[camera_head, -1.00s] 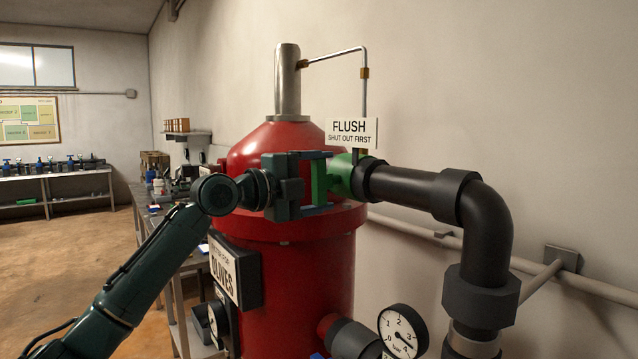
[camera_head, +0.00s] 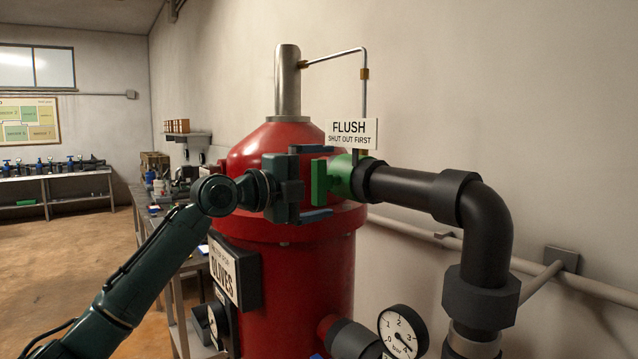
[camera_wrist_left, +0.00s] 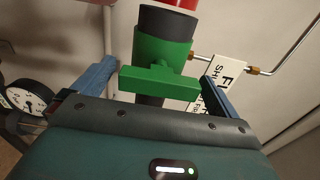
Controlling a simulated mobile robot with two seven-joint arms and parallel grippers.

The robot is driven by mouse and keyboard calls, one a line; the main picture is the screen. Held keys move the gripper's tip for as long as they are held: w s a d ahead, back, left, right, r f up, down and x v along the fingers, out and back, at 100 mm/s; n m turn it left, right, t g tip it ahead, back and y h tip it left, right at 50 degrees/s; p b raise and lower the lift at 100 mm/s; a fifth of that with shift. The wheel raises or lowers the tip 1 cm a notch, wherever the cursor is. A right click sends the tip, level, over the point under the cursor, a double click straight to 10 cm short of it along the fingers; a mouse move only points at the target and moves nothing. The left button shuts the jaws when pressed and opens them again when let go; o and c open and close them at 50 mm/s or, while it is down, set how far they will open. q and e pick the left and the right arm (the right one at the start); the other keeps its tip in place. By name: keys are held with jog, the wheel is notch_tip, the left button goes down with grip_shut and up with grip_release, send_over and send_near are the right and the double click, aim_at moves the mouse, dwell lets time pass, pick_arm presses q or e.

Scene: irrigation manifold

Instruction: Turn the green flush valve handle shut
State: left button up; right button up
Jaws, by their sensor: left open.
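The green flush valve handle (camera_head: 320,182) is a flat bar on a green valve body (camera_head: 341,177), at the left end of the black pipe beside the red tank. In the head view the bar stands roughly upright. My left gripper (camera_head: 323,181) is open, with one blue finger above the bar and one below it. In the left wrist view the handle (camera_wrist_left: 160,82) lies across the picture between the two fingers of my left gripper (camera_wrist_left: 155,88), with a gap at each end. My right gripper is not in view.
A "FLUSH, SHUT OUT FIRST" sign (camera_head: 351,133) hangs just above the valve. The red tank (camera_head: 300,270) stands behind my gripper. The black pipe (camera_head: 420,187) bends down at the right. A pressure gauge (camera_head: 403,331) sits lower right.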

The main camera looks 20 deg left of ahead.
pick_arm(q)
jog(key=shift+s+a, duration=0.2)
jog(key=b+v, duration=0.3)
jog(key=v, duration=0.9)
jog(key=shift+s+a+b, duration=0.2)
jog(key=shift+s+b, duration=0.1)
jog(key=shift+b, duration=0.1)
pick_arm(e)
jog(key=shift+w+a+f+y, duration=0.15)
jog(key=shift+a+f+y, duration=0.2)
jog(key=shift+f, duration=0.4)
